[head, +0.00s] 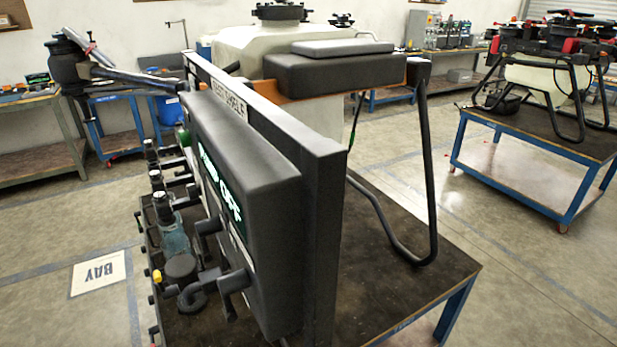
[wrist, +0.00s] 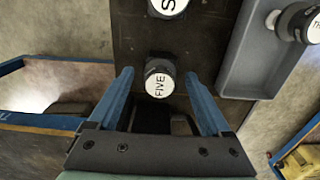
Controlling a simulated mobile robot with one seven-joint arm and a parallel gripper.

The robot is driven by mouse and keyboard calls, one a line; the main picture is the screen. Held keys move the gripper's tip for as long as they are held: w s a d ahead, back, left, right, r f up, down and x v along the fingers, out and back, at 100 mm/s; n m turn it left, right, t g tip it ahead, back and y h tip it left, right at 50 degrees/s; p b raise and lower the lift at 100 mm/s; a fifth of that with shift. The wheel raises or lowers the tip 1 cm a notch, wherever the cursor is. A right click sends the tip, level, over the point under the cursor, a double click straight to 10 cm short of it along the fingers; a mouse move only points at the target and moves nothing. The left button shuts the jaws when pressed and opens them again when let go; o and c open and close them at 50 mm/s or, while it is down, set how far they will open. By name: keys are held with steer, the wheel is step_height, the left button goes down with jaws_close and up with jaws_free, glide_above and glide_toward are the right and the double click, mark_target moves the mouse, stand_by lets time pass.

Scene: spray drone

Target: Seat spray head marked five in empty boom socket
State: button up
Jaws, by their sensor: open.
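In the wrist view, a spray head marked FIVE (wrist: 159,84) has a round white face with a dark lettered label and a dark rim. My gripper (wrist: 159,75) has two blue fingers that stand open, one to the left and one to the right of this head. Gaps show on both sides, so it is not gripped. I cannot make out my gripper clearly in the head view. I cannot identify the empty boom socket in either view.
In the wrist view, another white-faced head (wrist: 168,5) is cut off at the top, its label starting with S. A third head (wrist: 298,22) is at the upper right, by a grey tray (wrist: 232,84). A dark panel (head: 268,165) crosses the head view, beside the drone's pale tank (head: 240,45).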

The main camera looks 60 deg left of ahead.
stand_by(0.3)
jaws_close()
stand_by(0.3)
steer(key=shift+r+p, duration=3.05)
steer(key=shift+p, duration=0.45)
